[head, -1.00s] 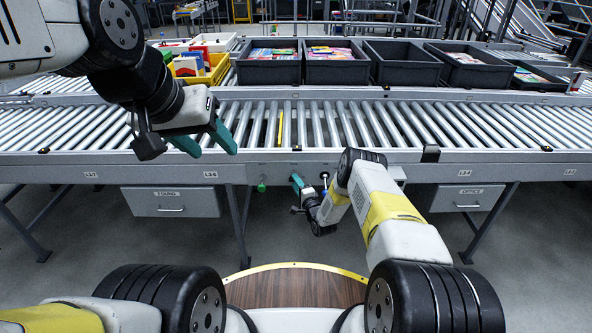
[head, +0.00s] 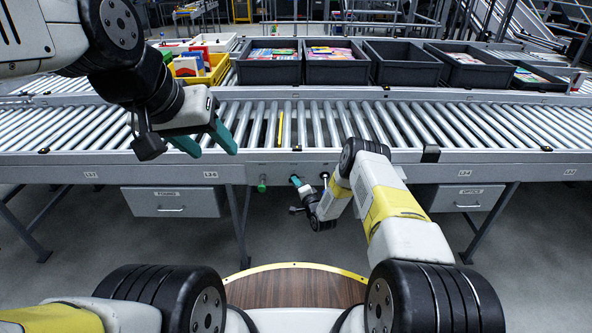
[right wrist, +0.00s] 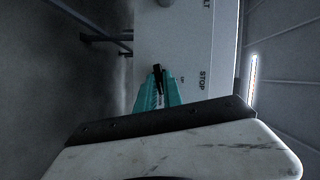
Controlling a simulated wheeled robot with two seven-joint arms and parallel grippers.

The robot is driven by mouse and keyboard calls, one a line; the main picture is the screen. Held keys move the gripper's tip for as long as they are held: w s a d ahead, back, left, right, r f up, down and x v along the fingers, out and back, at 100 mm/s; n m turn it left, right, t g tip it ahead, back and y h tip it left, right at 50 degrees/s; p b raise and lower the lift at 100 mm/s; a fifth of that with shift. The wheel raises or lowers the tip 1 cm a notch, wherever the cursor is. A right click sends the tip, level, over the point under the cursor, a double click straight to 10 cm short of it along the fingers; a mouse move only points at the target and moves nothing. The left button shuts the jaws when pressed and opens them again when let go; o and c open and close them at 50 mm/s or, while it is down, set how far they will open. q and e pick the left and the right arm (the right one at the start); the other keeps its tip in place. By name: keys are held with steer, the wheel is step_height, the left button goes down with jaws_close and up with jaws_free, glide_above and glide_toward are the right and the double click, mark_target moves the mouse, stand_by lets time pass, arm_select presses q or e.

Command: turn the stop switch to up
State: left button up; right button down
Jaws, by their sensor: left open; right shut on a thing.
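The stop switch is a small black lever (right wrist: 158,76) on a pale panel (right wrist: 185,45), beside the printed word STOP, in the right wrist view. My right gripper (right wrist: 158,92) is shut on this lever, with one teal finger on either side of it. In the head view my right gripper (head: 296,181) reaches the front rail of the conveyor, and the switch is hidden there by the gripper. My left gripper (head: 208,142) is open and empty, above the front edge of the rollers.
A green knob (head: 262,186) sits on the rail left of my right gripper. A dark knob (head: 325,176) is to its right. Drawers (head: 172,201) hang under the conveyor (head: 80,125). Dark bins (head: 400,65) and a yellow bin (head: 203,70) stand behind.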

steer(key=shift+a+r+n+g+h, duration=0.15)
steer(key=shift+n+g+h, duration=0.2)
steer(key=shift+n+h, duration=1.1)
steer(key=shift+a+r+n+g+h, duration=0.15)
steer(key=shift+n+g+h, duration=0.4)
steer(key=shift+n, duration=1.65)
steer(key=shift+a+r+n+g+h, duration=0.1)
steer(key=shift+a+n+g+h, duration=0.1)
steer(key=shift+n+h, duration=1.35)
steer(key=shift+n+y, duration=0.35)
steer(key=shift+n, duration=0.05)
steer(key=c, duration=1.5)
jaws_free()
steer(key=shift+s, duration=0.1)
steer(key=v, duration=0.7)
steer(key=shift+s+r, duration=0.15)
steer(key=shift+s, duration=0.1)
